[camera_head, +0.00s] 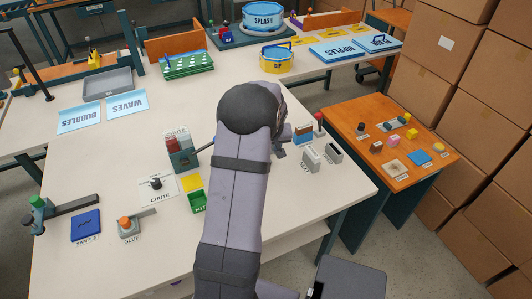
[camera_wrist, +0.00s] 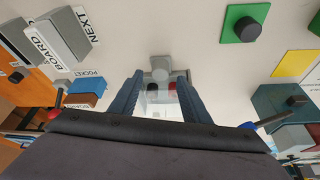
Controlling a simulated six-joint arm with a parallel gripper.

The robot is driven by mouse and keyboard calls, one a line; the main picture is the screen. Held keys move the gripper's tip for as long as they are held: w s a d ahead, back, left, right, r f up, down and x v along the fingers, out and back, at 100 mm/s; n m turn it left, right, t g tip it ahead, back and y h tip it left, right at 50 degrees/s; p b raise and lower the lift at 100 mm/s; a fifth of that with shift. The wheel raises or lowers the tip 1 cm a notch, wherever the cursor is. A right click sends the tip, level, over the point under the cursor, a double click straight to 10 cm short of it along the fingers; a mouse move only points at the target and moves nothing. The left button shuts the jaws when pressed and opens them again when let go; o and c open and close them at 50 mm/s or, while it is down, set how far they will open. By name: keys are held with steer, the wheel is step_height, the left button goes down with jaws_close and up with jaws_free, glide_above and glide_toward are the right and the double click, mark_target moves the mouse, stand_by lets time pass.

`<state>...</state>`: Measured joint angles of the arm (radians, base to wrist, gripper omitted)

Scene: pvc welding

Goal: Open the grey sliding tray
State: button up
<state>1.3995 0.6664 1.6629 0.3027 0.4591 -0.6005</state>
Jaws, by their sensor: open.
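In the wrist view a small grey piece with a rounded knob (camera_wrist: 160,70) lies ahead, between the fingertips of my gripper (camera_wrist: 160,79). It joins a low grey part with dark and red bits behind it, partly seen through a pale, see-through shape. I take it for the grey sliding tray but cannot be sure. My gripper is open, one finger on each side of the knob; I cannot tell whether they touch it. In the head view my arm hides this spot, and only part of my gripper (camera_head: 281,149) shows.
A green plate with a dark knob (camera_wrist: 247,28), a yellow square (camera_wrist: 296,65) and a teal box (camera_wrist: 284,104) are on the wrist view's right. Grey blocks (camera_wrist: 62,36) and a blue block (camera_wrist: 88,85) are left. A shallow grey tray (camera_head: 107,86) lies far left.

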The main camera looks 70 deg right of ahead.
steer(key=shift+x, duration=1.75)
jaws_close()
steer(key=shift+s+a, duration=0.1)
